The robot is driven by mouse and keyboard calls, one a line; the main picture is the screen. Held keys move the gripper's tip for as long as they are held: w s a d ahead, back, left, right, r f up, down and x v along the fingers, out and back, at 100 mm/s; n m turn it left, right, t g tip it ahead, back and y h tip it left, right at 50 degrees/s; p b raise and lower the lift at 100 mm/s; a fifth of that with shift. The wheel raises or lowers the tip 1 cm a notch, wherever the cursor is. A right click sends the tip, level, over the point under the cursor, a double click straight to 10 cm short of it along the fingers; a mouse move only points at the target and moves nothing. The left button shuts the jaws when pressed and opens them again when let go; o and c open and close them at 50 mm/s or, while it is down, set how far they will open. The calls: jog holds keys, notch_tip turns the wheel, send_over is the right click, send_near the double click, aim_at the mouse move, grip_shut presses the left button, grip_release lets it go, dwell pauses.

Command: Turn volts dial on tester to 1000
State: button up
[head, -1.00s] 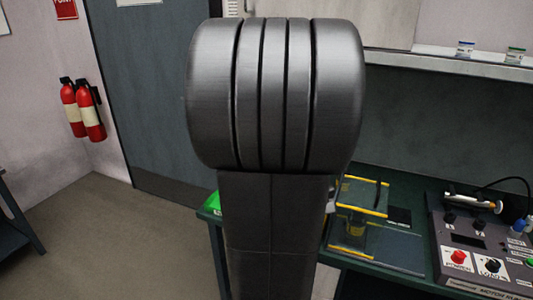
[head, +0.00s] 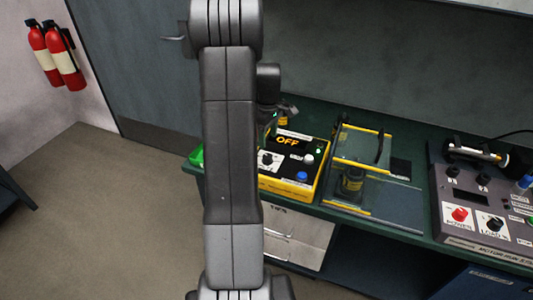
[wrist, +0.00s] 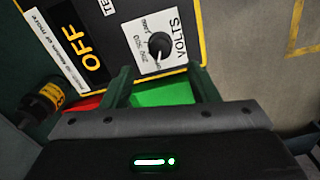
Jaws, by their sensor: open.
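The tester (head: 313,180) is a yellow-edged black box on the bench, with a display reading OFF (head: 288,141). Its volts dial (head: 267,159) is a small black knob on a white plate. In the wrist view the volts dial (wrist: 159,43) is near the top centre, beside the word VOLTS and small numbers. In the head view my arm hides part of the tester's left side.
White and blue knobs (head: 302,176) sit on the tester's right side. A yellow-edged stand (head: 361,163) is right of it, then a grey control box (head: 470,205). A green object (wrist: 165,92) and a red one (wrist: 84,103) lie close to my fingers.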

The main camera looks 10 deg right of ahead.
aim_at(268, 156)
notch_tip(268, 156, down, 9)
jog(key=shift+p, duration=0.7)
jog(key=c, duration=1)
